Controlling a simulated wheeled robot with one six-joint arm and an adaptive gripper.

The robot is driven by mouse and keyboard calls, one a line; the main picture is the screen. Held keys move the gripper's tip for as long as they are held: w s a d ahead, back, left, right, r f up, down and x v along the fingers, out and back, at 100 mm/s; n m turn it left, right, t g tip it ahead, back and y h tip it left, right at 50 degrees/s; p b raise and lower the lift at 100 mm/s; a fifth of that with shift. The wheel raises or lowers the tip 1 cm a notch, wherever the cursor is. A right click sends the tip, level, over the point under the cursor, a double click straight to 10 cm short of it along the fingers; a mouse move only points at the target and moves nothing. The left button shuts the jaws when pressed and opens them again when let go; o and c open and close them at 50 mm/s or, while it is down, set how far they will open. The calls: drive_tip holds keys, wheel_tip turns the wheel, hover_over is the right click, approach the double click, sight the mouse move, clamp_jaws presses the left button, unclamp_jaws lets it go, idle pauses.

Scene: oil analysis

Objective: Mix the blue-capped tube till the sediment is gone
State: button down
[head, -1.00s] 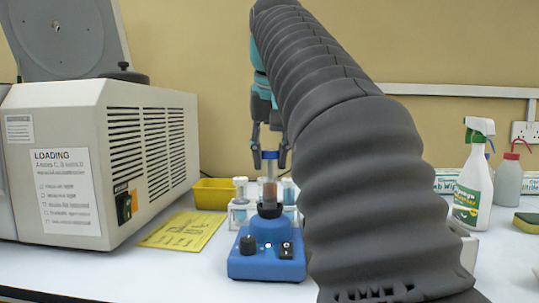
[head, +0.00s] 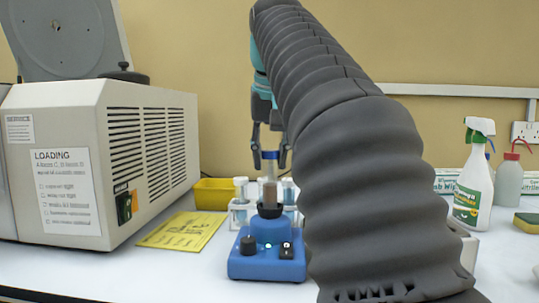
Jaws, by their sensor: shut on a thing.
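The blue-capped tube (head: 269,189) stands upright with its lower end in the black cup of the blue vortex mixer (head: 266,262). Its contents look an even, cloudy grey-brown; the bottom is hidden in the cup. My gripper (head: 270,154) comes down from above and is shut on the tube at its blue cap. The mixer has a black knob on the left, a lit pale indicator in the middle and a switch on the right.
A white rack (head: 240,212) with pale-blue tubes stands behind the mixer. A yellow tray (head: 213,194) and yellow sheet (head: 183,231) lie left of it. A large centrifuge (head: 105,160) with raised lid fills the left. A spray bottle (head: 473,190) stands at right.

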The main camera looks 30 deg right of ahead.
wheel_tip(320, 180, up, 2)
drive_tip(key=shift+p, duration=0.85)
drive_tip(key=shift+r, duration=1)
